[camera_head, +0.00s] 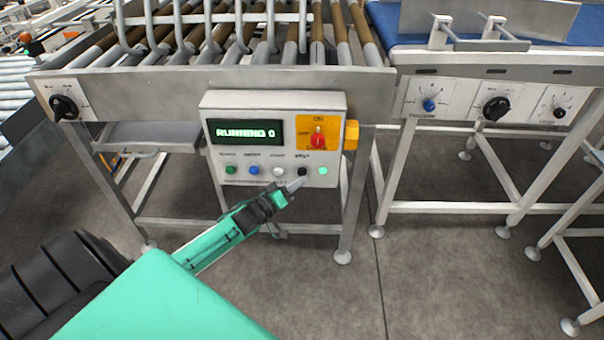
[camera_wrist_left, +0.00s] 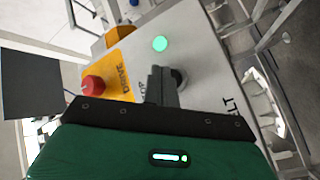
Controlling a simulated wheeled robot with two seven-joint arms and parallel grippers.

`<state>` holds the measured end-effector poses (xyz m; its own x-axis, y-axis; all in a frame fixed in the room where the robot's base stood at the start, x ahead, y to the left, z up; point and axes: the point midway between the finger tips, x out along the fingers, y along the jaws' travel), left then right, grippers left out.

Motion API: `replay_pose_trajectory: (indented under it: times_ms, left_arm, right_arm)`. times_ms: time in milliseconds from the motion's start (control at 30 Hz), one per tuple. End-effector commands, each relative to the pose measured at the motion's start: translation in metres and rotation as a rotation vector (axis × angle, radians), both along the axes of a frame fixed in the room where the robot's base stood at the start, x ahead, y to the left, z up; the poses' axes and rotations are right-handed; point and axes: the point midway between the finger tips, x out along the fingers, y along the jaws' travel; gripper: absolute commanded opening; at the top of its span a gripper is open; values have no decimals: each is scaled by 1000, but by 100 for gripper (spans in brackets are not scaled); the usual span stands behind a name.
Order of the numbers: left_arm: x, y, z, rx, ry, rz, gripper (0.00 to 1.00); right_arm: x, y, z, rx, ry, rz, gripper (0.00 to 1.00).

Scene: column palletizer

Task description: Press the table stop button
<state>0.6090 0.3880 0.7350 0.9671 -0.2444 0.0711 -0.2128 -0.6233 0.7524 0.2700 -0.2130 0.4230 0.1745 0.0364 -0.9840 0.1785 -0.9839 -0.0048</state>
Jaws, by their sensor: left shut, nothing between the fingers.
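A grey control box (camera_head: 265,143) hangs on the front of the roller table (camera_head: 220,88). Its display reads "RUNNING 0". Along its lower edge are a green button (camera_head: 230,169), a blue button (camera_head: 253,170), a white button (camera_head: 278,171), a black button (camera_head: 302,171) and a lit green lamp (camera_head: 323,170). The small labels are hard to read. My left gripper (camera_head: 297,185) is shut and empty, its tip just below the black button. In the left wrist view the fingers (camera_wrist_left: 163,84) partly cover the black button (camera_wrist_left: 180,78); contact cannot be told. My right gripper is out of view.
A red rotary switch (camera_head: 318,139) on a yellow plate sits above the black button; it also shows in the left wrist view (camera_wrist_left: 92,85). A conveyor with a blue belt (camera_head: 480,30) and knob panels stands at right. Open floor (camera_head: 440,285) lies in front.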

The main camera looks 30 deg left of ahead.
Motion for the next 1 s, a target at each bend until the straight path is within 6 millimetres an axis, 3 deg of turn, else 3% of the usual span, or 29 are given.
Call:
replay_pose_trajectory:
  times_ms: [1000]
  left_arm:
    - [7,4,0,0,0,0,0]
  right_arm:
    - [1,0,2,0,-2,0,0]
